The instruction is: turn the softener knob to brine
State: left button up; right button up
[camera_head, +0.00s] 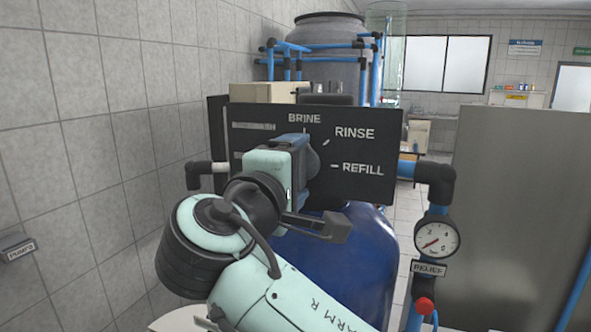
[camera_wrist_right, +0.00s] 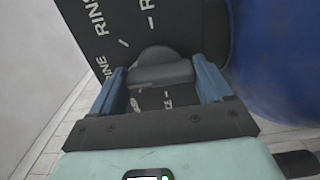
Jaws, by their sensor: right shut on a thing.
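The softener's black control panel (camera_head: 385,115) faces me above a blue tank, with BRINE at the top, RINSE at upper right and REFILL at right. My right gripper (camera_head: 308,158) is in front of the panel's middle. In the right wrist view the dark grey knob (camera_wrist_right: 162,68) sits between the blue fingers of my right gripper (camera_wrist_right: 163,88), which are shut on it. In the head view the gripper mostly covers the knob, so I cannot tell which label it points at. My left gripper is not in view.
The blue tank (camera_head: 345,260) stands below the panel. A pressure gauge (camera_head: 437,238) on a pipe, a RELIEF label and a red-handled valve (camera_head: 424,306) are to the right. A grey panel (camera_head: 520,200) stands further right. A tiled wall is close on the left.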

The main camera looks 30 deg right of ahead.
jog(key=o, duration=1)
jog(key=b+v, duration=0.1)
jog(key=v, duration=1.2)
jog(key=shift+s+a, duration=0.1)
jog(key=shift+a, duration=0.15)
